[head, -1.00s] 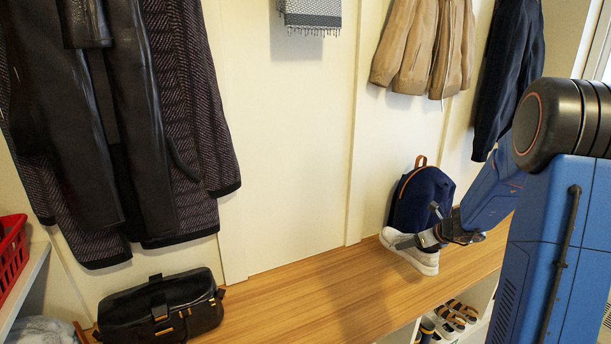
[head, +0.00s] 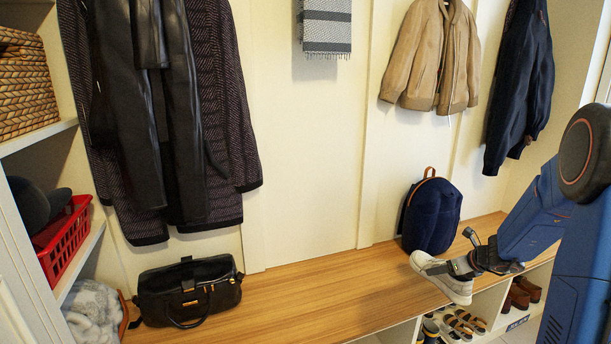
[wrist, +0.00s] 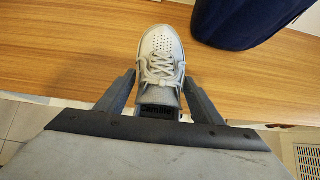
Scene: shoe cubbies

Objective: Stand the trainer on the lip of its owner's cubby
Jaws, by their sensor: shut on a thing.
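My gripper (head: 460,267) is shut on a pale grey-white trainer (head: 434,270), with a finger on each side of its heel end. In the head view the trainer's toe points left, and it appears over the front edge of the wooden bench (head: 310,300). The wrist view shows the trainer (wrist: 161,58) from above, laces up, toe away from me. Open cubbies (head: 486,308) run under the bench. One small label (head: 517,323) shows below the brown shoes, too small to read.
A navy backpack (head: 432,215) stands on the bench behind the trainer. Sandals (head: 462,322) and brown shoes (head: 525,290) fill cubbies below. A black bag (head: 188,290) sits at the bench's left. The bench middle is clear. Coats hang above.

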